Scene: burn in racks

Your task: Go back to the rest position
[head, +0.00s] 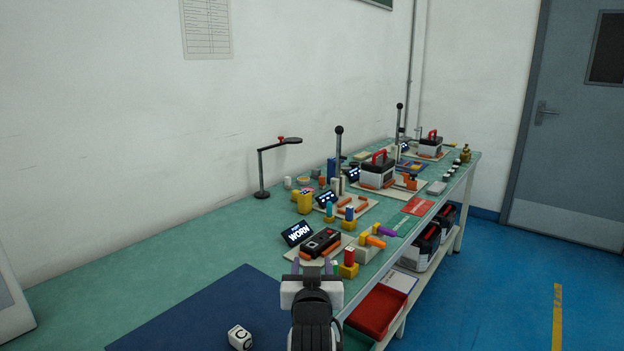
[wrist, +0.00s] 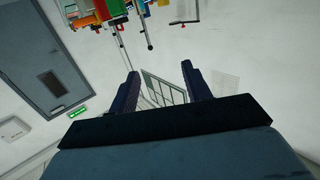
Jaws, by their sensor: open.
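My gripper (head: 313,268) shows at the bottom middle of the head view, over the near part of the green bench (head: 140,262). In the wrist view its two dark fingers (wrist: 160,92) stand well apart with nothing between them. The wrist picture appears upside down, with the wall, a door and bench items at its top edge. The gripper is empty, and in the head view it hides part of the bench edge behind it.
A red bin (head: 376,311) sits below. The left bench is mostly clear.

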